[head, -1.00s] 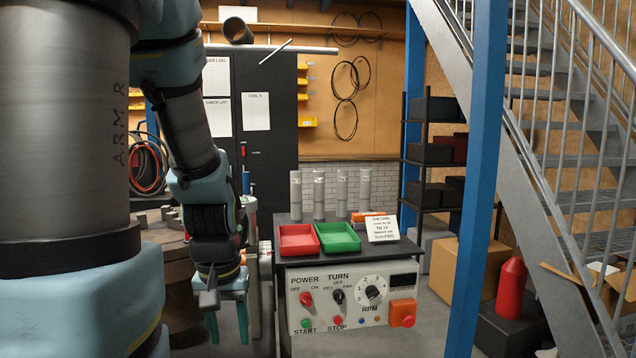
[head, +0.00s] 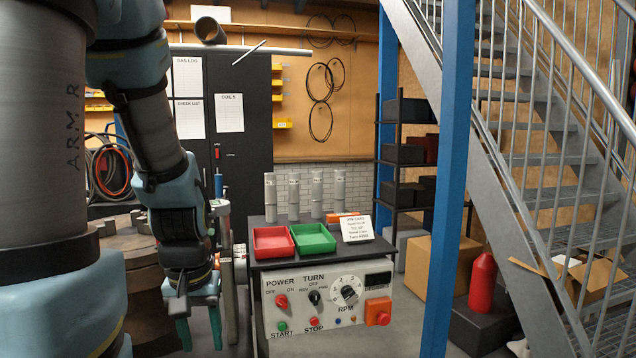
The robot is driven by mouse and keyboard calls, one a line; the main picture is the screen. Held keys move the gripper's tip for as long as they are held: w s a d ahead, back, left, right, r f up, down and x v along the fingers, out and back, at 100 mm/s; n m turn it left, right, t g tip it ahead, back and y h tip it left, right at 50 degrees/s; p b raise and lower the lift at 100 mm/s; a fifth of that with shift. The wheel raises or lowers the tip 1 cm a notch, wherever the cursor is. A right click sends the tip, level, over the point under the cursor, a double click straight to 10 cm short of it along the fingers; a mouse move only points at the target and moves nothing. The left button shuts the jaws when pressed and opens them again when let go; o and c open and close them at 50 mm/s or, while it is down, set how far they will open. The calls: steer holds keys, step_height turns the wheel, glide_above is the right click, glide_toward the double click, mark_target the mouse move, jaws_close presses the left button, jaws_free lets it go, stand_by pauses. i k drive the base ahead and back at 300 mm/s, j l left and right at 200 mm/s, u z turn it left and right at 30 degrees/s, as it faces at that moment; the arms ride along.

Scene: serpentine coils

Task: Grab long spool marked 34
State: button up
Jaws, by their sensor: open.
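Several long grey spools stand upright in a row at the back of the control bench. They are a leftmost spool (head: 270,198), a second spool (head: 293,197), a third spool (head: 316,195) and a right spool (head: 339,191). Each has a small pale label near its top, too small to read, so I cannot tell which is marked 34. My gripper (head: 180,305) hangs low at the left, pointing down, in front of and left of the bench and well apart from the spools. Its jaws are open, with nothing seen between them.
A red tray (head: 273,254) and a green tray (head: 331,248) lie in front of the spools, beside a white card (head: 357,228). The bench front is a control panel (head: 300,296) with knobs. A blue post (head: 449,180) and metal stairs (head: 530,160) stand to the right.

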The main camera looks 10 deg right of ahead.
mark_target(293, 201)
steer(key=l+u, duration=0.1)
steer(key=u, duration=0.8)
steer(key=l+u, duration=0.35)
steer(key=k+l+u, duration=0.2)
steer(key=l+u, duration=0.15)
steer(key=k+l+u, duration=0.15)
steer(key=l+u, duration=0.2)
steer(key=k+l+u, duration=0.2)
steer(key=l+u, duration=0.15)
steer(key=k+l+u, duration=0.2)
steer(key=k+l, duration=1)
steer(key=k, duration=0.05)
